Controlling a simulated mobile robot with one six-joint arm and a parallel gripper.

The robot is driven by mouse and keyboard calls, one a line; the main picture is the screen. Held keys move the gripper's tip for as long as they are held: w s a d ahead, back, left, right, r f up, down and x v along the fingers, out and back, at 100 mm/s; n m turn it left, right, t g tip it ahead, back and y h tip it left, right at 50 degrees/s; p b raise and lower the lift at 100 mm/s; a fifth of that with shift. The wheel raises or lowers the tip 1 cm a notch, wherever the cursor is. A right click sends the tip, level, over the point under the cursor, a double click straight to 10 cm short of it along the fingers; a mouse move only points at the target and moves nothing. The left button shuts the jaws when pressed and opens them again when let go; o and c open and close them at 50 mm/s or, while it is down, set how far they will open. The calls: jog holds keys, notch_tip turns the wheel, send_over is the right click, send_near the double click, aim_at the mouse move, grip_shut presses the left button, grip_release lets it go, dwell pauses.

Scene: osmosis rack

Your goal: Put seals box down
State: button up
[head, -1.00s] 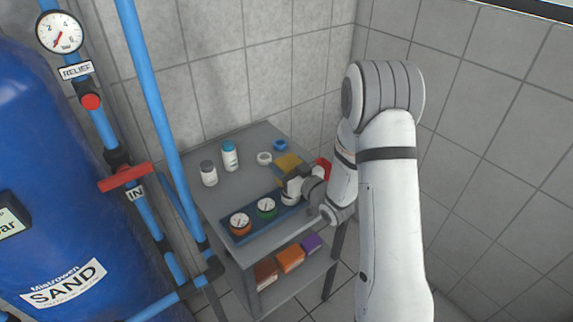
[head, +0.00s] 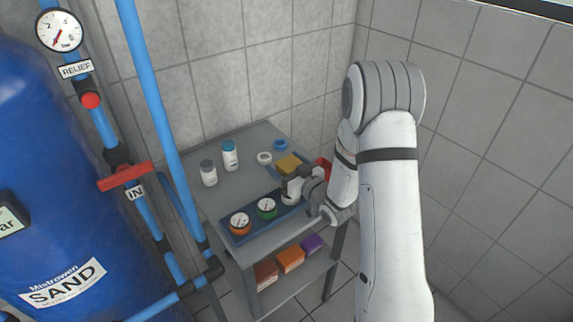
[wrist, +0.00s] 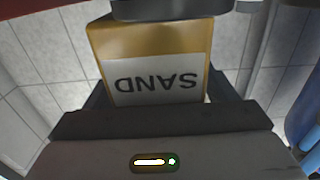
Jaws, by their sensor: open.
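The small yellow box (head: 287,163), which I take for the seals box, is on the far part of the table, just beyond my gripper (head: 294,178). In the wrist view the box (wrist: 150,40) fills the space in front of the gripper, with a white label reading SAND upside down. My gripper is open, with a dark finger at each side of the box. The box's underside and its contact with the surface below are hidden, and I cannot tell whether the fingers touch it.
A blue tray (head: 254,224) holds an orange-rimmed gauge (head: 240,222) and a green-rimmed gauge (head: 266,208). Two bottles (head: 230,157), a white ring (head: 264,158) and a blue ring (head: 281,145) stand behind. A red object (head: 324,167) is close right.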

jog(key=s+d+r+m+g+h+b, duration=0.3)
jog(key=s+d+r+m+g+h, duration=0.15)
jog(key=s+d+h, duration=0.75)
jog(key=s+r+m+g+y, duration=0.1)
jog(key=s+g, duration=0.3)
jog(key=s, duration=0.5)
jog(key=s+a+r+m+g+y, duration=0.1)
jog(key=s+r+g, duration=0.2)
jog(key=s, duration=0.7)
jog(key=shift+r+g, duration=0.35)
jog(key=shift+r, duration=0.4)
jog(key=shift+a, duration=0.1)
